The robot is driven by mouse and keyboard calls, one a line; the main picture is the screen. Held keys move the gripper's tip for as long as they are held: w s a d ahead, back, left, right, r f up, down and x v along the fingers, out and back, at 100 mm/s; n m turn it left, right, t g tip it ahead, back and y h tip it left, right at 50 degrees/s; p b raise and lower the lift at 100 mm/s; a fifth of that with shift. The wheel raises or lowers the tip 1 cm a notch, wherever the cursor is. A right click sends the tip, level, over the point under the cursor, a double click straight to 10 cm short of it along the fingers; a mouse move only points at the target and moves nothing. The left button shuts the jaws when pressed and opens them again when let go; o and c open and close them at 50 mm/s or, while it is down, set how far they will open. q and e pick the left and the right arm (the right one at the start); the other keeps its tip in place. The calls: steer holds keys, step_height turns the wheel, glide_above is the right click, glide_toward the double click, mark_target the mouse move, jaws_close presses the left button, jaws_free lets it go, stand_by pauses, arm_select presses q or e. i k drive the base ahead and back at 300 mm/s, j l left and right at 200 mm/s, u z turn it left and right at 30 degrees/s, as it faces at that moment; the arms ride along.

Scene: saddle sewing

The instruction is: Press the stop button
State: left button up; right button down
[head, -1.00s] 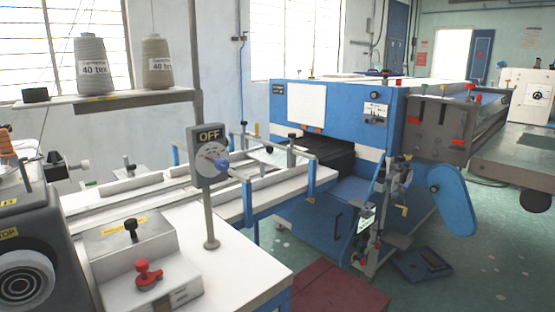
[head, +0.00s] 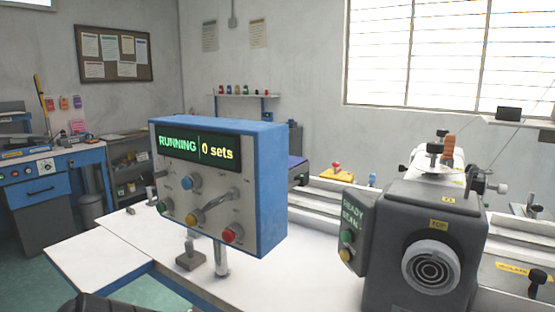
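A blue control box (head: 268,190) with a grey front stands on a post on the white table, left of centre in the head view. Its display (head: 203,147) reads "RUNNING" and "0 sets". A red button (head: 232,233) sits at the lower right of its front. The front also has a green button (head: 164,206), a blue knob (head: 189,181), a yellow button (head: 192,219) and a curved metal lever (head: 213,206). I cannot read a stop label on the box. Neither gripper can be made out; a dark piece at the bottom left edge is too cropped to identify.
A dark grey machine (head: 400,215) with a round ringed front stands to the right, with green and yellow buttons on its side panel (head: 352,225). The white table (head: 300,280) is clear between them. A blue bench (head: 45,190) stands far left.

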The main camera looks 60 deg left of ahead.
mark_target(228, 237)
steer(key=k+j, duration=0.2)
steer(key=j, duration=0.25)
steer(key=k+j+u, duration=0.1)
steer(key=j, duration=0.35)
steer(key=k+j+u, duration=0.1)
steer(key=j, duration=0.35)
steer(key=k+j, duration=0.25)
steer(key=j, duration=0.2)
steer(key=k+j+u, duration=0.1)
steer(key=j, duration=0.35)
steer(key=k+j, duration=0.2)
steer(key=j, duration=0.3)
steer(key=k+j+u, duration=0.15)
steer(key=j, duration=0.3)
steer(key=k+j, duration=0.1)
steer(key=j, duration=0.4)
